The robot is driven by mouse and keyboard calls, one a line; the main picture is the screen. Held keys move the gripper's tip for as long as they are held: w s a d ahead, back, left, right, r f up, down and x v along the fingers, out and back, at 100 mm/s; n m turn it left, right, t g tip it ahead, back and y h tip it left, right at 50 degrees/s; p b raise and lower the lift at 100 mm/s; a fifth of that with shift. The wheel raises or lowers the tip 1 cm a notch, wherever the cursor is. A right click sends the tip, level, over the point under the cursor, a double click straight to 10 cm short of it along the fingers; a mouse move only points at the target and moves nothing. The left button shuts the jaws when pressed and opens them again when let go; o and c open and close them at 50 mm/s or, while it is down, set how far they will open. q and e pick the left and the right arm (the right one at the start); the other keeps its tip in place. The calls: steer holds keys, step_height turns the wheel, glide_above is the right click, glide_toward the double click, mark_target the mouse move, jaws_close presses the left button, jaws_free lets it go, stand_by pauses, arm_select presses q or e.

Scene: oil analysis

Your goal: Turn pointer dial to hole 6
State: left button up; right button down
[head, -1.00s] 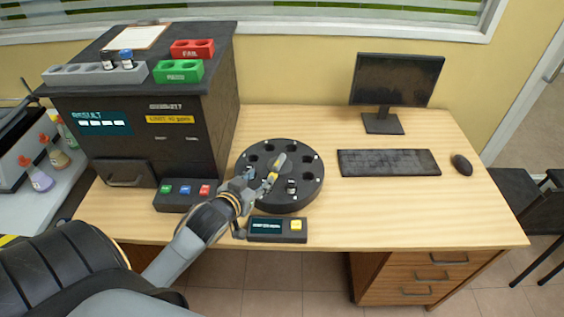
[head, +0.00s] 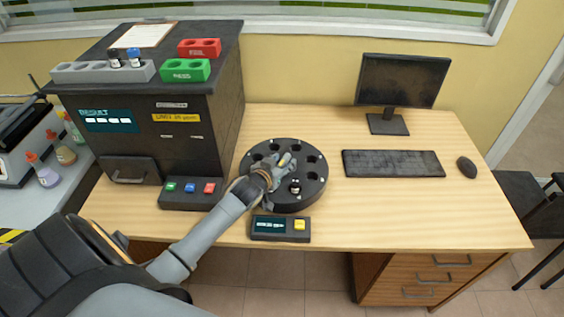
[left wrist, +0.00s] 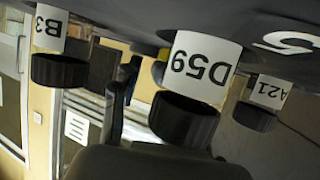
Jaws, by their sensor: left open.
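The round black dial (head: 318,187) lies on the desk, with a ring of dark holes and small white marks. A small dark vial (head: 295,187) stands in a front hole. My left gripper (head: 287,163) is open over the dial's middle, hiding the centre and the pointer, so I cannot tell which hole the pointer faces or whether I touch it. The left wrist view is upside down and shows vials with black caps labelled D59 (left wrist: 202,65), B3 (left wrist: 52,28) and A21 (left wrist: 268,92), beside a dark surface marked 5 (left wrist: 288,42). My right gripper is out of view.
A small display box with a yellow button (head: 282,228) sits in front of the dial. A button panel (head: 190,193) and the black machine (head: 150,125) stand left. The keyboard (head: 393,163), monitor (head: 403,82) and mouse (head: 467,167) are right. The desk's front right is clear.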

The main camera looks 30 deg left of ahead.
arm_select(q)
steer(key=shift+c, duration=0.3)
jaws_close()
steer(key=shift+a+m+h, duration=0.1)
steer(key=shift+m+h, duration=0.2)
